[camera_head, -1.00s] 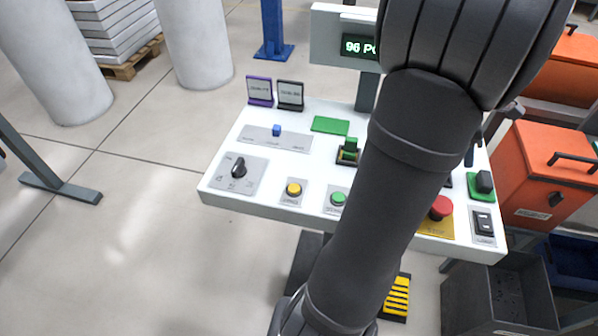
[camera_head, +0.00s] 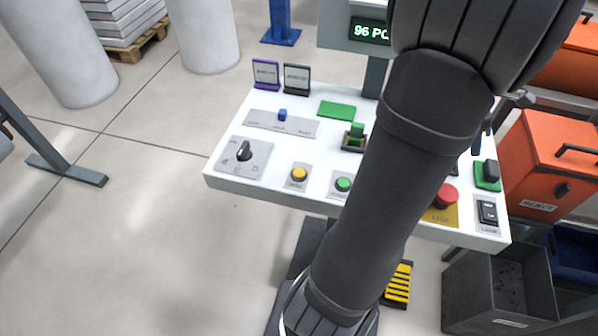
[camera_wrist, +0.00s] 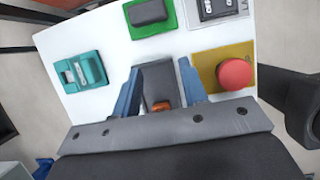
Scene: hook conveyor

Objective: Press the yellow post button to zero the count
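The yellow button (camera_head: 299,174) sits on a small grey plate near the front edge of the white panel (camera_head: 225,178), left of a green button (camera_head: 343,184). The counter display (camera_head: 370,31) reads "96 PC", its right end hidden by my arm. My gripper (camera_wrist: 160,82) is open over the panel's right part; in the head view my arm mostly hides it. In the wrist view, a dark grey block (camera_wrist: 160,76) with a small orange part (camera_wrist: 158,106) shows between the fingers. I cannot tell how high the fingers are above it. The yellow button is not recognisable in the wrist view.
A red mushroom button (camera_head: 446,196) on a yellow plate stands beside my arm. A black rotary knob (camera_head: 244,151), a blue slider (camera_head: 282,115), a green pad (camera_head: 337,110) and upright cards (camera_head: 296,78) occupy the panel's left side. Orange bins (camera_head: 552,165) stand right.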

